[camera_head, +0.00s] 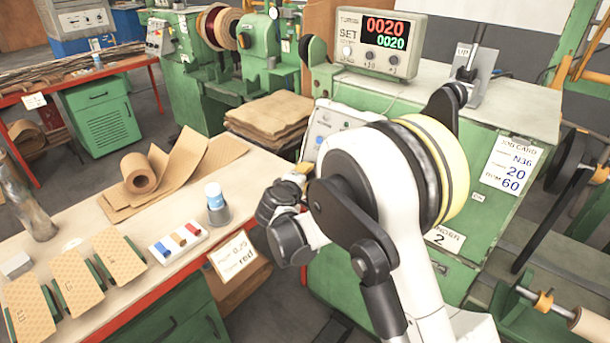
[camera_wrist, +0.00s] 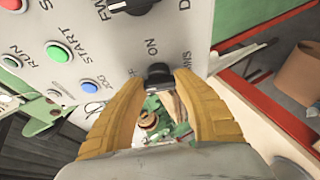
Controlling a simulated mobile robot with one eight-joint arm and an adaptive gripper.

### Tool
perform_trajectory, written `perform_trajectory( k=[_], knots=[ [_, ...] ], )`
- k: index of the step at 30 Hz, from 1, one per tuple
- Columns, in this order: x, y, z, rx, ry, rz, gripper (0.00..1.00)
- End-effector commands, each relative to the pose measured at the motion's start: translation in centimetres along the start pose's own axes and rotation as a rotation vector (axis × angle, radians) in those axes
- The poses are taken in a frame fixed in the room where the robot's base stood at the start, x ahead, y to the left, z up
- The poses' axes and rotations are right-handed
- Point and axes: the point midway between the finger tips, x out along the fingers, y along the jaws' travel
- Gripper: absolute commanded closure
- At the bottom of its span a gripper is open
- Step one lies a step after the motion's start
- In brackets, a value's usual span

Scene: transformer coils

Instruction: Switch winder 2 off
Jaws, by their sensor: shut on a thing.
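Winder 2 (camera_head: 480,130) is the green machine at right, with a plate (camera_head: 445,238) ending in "2". Its tilted light control panel (camera_head: 325,120) is partly hidden behind my arm. In the wrist view the panel (camera_wrist: 75,25) carries a black rotary knob (camera_wrist: 158,70) beside the word "ON". My gripper (camera_wrist: 160,82) has its yellow fingers on either side of this knob and is shut on it. The knob's exact setting is hard to read. In the head view my gripper is mostly hidden, with a bit of yellow finger showing at the panel's lower edge.
Near the knob are a green START button (camera_wrist: 58,52), a blue button (camera_wrist: 55,80), a red button (camera_wrist: 10,62) and another black knob (camera_wrist: 132,5). A counter box (camera_head: 377,42) reads 0020 twice. A workbench (camera_head: 110,225) with paper roll and cards stands left.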

Motion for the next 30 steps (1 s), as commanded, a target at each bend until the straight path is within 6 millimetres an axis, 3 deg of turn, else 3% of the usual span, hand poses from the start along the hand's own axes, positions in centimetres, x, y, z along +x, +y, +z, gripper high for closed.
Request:
perform_trajectory(
  k=[17, 18, 20, 30],
  knots=[
    [0.07, 0.06, 0.10, -0.034, -0.002, -0.012, 0.94],
    [0.07, 0.06, 0.09, -0.034, -0.002, -0.012, 0.61],
    [0.07, 0.06, 0.09, -0.033, -0.002, -0.012, 0.43],
    [-0.15, 0.02, 0.02, -0.033, -0.001, -0.013, 0.41]
  ],
)
